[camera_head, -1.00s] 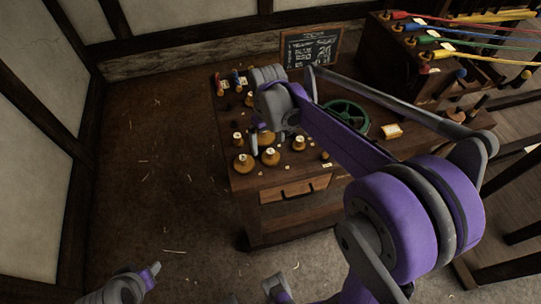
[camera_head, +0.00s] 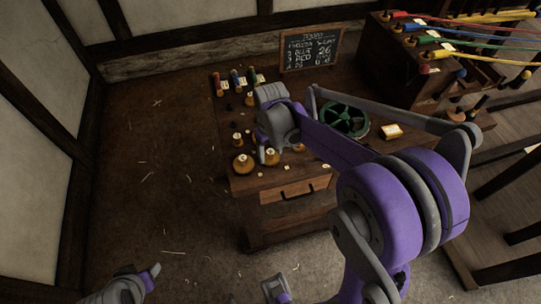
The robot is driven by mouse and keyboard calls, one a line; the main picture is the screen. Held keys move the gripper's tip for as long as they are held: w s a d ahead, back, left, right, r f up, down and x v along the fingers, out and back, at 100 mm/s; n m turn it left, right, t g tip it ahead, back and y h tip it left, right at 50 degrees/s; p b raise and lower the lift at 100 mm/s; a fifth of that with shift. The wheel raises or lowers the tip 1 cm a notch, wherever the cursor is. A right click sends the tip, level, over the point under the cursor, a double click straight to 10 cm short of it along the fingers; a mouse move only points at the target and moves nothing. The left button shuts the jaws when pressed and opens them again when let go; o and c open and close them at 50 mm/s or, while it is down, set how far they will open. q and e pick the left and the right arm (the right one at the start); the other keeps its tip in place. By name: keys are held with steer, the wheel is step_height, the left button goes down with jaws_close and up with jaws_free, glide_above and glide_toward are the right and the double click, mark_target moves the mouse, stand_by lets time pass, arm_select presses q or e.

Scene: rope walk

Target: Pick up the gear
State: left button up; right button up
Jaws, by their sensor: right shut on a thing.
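My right gripper (camera_head: 264,150) reaches down over the left half of the wooden bench, among several round brass pieces with pale tops. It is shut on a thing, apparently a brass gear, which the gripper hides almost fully. One brass piece (camera_head: 243,164) stands at the bench's front left corner. Another brass piece (camera_head: 272,156) stands just right of the fingers, and a further one (camera_head: 298,147) lies partly behind my arm. My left gripper (camera_head: 150,272) is low at the left, over bare floor and away from the bench. Its jaw opening is unclear.
A chalkboard (camera_head: 311,49) stands behind. A rack with colored ropes (camera_head: 470,45) is at the right.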

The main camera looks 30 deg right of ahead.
steer(key=shift+c, duration=0.5)
step_height(320, 180, up, 10)
steer(key=shift+p, duration=0.55)
step_height(320, 180, up, 4)
steer(key=p, duration=0.3)
glide_above(271, 152)
steer(key=shift+w, duration=0.15)
